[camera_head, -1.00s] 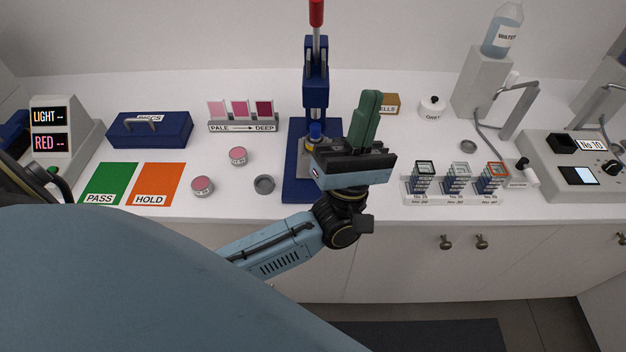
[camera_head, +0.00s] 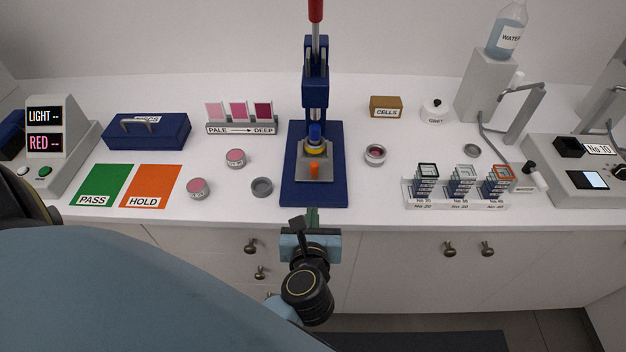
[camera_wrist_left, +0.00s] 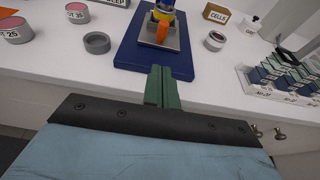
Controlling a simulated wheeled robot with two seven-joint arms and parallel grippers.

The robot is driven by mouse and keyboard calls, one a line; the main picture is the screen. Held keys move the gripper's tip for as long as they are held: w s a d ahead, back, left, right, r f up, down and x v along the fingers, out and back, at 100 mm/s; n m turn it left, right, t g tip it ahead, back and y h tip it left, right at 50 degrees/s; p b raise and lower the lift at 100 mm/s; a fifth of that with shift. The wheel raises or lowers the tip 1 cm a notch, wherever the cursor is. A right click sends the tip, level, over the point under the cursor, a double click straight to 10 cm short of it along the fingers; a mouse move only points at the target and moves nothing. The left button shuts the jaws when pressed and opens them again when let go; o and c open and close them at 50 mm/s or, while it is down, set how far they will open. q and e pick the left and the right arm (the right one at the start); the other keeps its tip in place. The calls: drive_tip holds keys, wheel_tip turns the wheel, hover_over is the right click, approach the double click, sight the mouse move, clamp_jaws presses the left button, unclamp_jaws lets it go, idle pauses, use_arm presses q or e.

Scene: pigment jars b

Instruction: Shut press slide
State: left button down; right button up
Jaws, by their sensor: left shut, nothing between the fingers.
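The blue press (camera_head: 316,90) stands at the back middle of the counter, with a red-topped lever upright above it. On its blue base lies the grey metal slide (camera_head: 312,173) with an orange knob (camera_head: 314,168) toward the front. A blue and yellow piece (camera_head: 315,140) sits behind the knob, under the ram. The slide also shows in the left wrist view (camera_wrist_left: 172,42). My left gripper (camera_head: 312,216) is shut and empty, just in front of the press base, its green fingers (camera_wrist_left: 162,88) pointing at it, apart from the knob. My right gripper is not in view.
A grey empty ring (camera_head: 262,187) and two pink jars (camera_head: 235,158) stand left of the press. An open pink jar (camera_head: 375,154) stands right of it. A rack of small stacks (camera_head: 462,186) is farther right. The counter's front edge lies by my gripper.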

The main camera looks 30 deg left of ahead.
sight(314, 173)
use_arm(q)
drive_tip(key=x, duration=0.4)
drive_tip(key=p+x, duration=0.1)
drive_tip(key=x, duration=0.3)
drive_tip(key=r+x, duration=0.1)
drive_tip(key=x, duration=0.3)
drive_tip(key=shift+w+a+r, duration=0.1)
drive_tip(key=shift+a, duration=0.05)
drive_tip(key=shift+w+a, duration=0.1)
drive_tip(key=shift+w, duration=0.1)
